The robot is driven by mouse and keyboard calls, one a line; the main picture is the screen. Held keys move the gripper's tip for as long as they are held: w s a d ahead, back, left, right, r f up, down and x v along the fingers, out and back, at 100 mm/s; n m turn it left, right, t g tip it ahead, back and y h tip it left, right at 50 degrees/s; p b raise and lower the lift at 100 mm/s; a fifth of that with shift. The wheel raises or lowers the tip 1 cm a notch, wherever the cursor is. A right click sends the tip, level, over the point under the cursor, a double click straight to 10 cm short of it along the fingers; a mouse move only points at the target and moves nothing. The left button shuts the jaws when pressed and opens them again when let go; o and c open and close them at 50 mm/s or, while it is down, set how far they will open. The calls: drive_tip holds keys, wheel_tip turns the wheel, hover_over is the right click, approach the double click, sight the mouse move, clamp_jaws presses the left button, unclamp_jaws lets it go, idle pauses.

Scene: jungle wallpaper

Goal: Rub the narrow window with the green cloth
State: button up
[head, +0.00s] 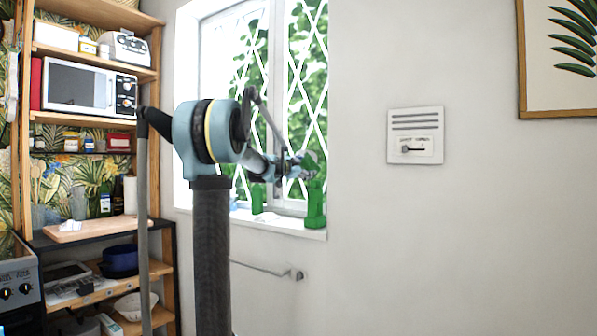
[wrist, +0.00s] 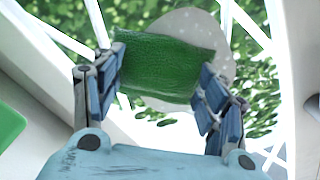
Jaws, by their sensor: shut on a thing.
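My gripper (wrist: 160,80) is shut on the green cloth (wrist: 165,68), which spans between its blue-padded fingers in the wrist view. In the head view my gripper (head: 298,165) is at the lower right part of the narrow window (head: 306,70), which has a white diamond lattice and leaves outside. A pale round patch with specks (wrist: 190,22) shows on the pane behind the cloth. The cloth overlaps the lower left of this patch. I cannot tell whether the cloth touches the glass. In the head view the cloth is too small to make out.
Green objects stand on the sill, one at the right end (head: 316,205) and one farther left (head: 257,198). A rail (head: 262,268) is on the wall below. A wall panel (head: 415,135) is to the right. Wooden shelves with a microwave (head: 80,88) stand at the left.

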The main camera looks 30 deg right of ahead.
sight(316, 167)
drive_tip(key=shift+s+d, duration=0.3)
drive_tip(key=shift+s, duration=0.4)
drive_tip(key=shift+s+d, duration=0.35)
drive_tip(key=shift+s, duration=0.4)
drive_tip(key=shift+s+d, duration=0.3)
drive_tip(key=shift+s, duration=0.4)
drive_tip(key=shift+w+a, duration=0.1)
drive_tip(key=shift+w+a, duration=0.4)
drive_tip(key=shift+w, duration=0.4)
drive_tip(key=shift+w+a, duration=0.35)
drive_tip(key=shift+w, duration=0.4)
drive_tip(key=w+a, duration=0.2)
drive_tip(key=w, duration=0.4)
drive_tip(key=shift+w+a, duration=0.2)
drive_tip(key=shift+a, duration=0.05)
drive_tip(key=shift+w, duration=0.1)
drive_tip(key=shift+o, duration=0.2)
drive_tip(key=shift+w+a, duration=0.3)
drive_tip(key=shift+w, duration=0.45)
drive_tip(key=shift+w+a, duration=0.25)
drive_tip(key=shift+w, duration=0.5)
drive_tip(key=shift+r, duration=1.6)
drive_tip(key=shift+c, duration=0.2)
drive_tip(key=shift+s+d, duration=0.4)
drive_tip(key=shift+s, duration=0.5)
drive_tip(key=shift+s+d, duration=0.4)
drive_tip(key=shift+s, duration=0.45)
